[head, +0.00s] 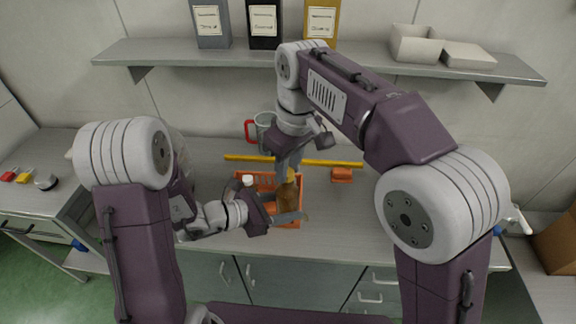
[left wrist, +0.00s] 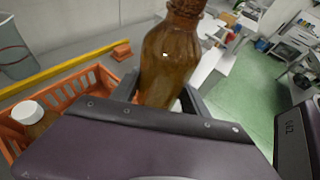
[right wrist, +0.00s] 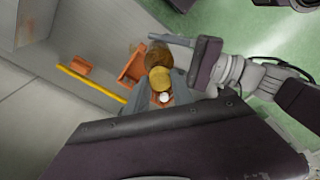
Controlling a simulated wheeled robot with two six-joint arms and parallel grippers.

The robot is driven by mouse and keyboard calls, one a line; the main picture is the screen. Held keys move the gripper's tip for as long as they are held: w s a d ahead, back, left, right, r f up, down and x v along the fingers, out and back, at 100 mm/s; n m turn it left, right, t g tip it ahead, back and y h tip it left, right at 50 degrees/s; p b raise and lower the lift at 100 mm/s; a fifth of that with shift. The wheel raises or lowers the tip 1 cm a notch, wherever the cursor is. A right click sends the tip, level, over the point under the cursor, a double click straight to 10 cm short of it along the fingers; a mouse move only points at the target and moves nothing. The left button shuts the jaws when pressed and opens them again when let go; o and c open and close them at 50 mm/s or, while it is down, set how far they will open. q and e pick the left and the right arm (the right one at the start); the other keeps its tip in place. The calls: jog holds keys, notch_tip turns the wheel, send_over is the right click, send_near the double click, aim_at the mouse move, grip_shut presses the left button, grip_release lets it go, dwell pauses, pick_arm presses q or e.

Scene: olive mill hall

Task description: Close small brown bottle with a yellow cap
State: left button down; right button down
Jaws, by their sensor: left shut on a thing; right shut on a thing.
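The small brown bottle (head: 287,197) is upright at the right side of the orange crate in the head view. My left gripper (head: 281,217) is shut around its body, and the left wrist view shows the brown glass (left wrist: 167,62) between the fingers. The bottle's ridged neck is cut off by the top edge there. My right gripper (head: 289,167) points down over the bottle, shut on the yellow cap (right wrist: 160,78). The cap (head: 291,175) is at the bottle's top in the head view; whether it touches the neck I cannot tell.
A yellow bar (head: 335,163), an orange block (head: 341,175) and a clear jug with a red handle (head: 264,127) are behind. The bench (head: 345,220) is clear to the right.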

jog(key=shift+f, duration=0.55)
